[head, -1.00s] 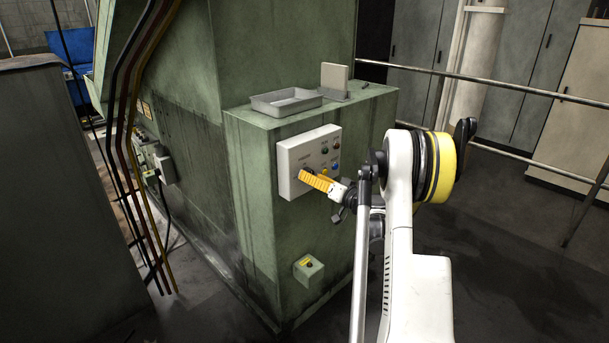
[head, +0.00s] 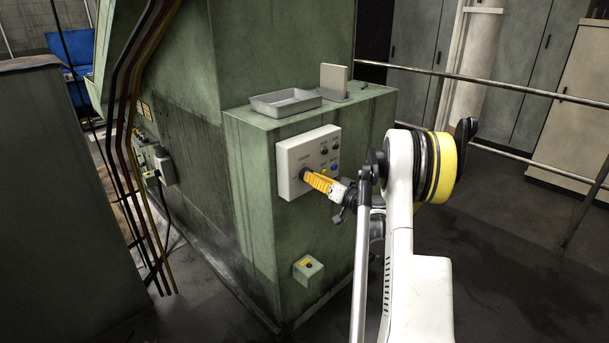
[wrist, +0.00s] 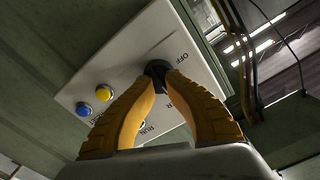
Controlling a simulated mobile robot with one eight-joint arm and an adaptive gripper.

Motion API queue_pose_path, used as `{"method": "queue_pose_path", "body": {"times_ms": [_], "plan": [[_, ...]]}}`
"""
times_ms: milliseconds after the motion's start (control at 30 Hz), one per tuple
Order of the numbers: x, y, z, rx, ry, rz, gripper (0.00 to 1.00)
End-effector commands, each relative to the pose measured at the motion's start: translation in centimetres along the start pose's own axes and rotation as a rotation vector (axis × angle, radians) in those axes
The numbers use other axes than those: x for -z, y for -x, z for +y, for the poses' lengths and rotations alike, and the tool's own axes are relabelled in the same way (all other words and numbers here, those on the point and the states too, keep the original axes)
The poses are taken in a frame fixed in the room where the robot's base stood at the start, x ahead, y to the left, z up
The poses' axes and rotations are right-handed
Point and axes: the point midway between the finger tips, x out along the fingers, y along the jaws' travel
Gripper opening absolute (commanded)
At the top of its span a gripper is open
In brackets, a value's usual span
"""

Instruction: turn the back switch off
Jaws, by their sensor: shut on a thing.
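The back switch is a black rotary knob (wrist: 157,68) on a white control panel (head: 291,158), on the side of the green machine. My gripper (head: 309,177) has yellow ribbed fingers, and they are closed around the knob. In the wrist view the fingertips (wrist: 162,80) pinch it from both sides. The word OFF is printed on the panel beside the knob, and RUN stands nearer the gripper. Other lettering is partly covered by the fingers. Which mark the knob points to cannot be told.
Several coloured buttons share the panel, among them a blue one (wrist: 83,109) and a yellow one (wrist: 104,93). A grey tray (head: 285,103) lies on the ledge above. A small box with a button (head: 308,268) is lower down. A rail (head: 480,82) runs behind my arm.

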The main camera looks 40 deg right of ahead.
Motion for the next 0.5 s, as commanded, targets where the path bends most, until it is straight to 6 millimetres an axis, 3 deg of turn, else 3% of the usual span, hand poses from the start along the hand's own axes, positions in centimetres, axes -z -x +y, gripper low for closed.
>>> {"method": "queue_pose_path", "body": {"times_ms": [200, 367, 500], "plan": [[-0.17, -0.28, 0.03, 0.001, 0.324, 0.001, 0.0], [-0.09, -0.28, -0.02, 0.001, 0.433, 0.0, 0.0], [-0.2, -0.28, 0.03, 0.001, 0.616, 0.0, 0.0]]}}
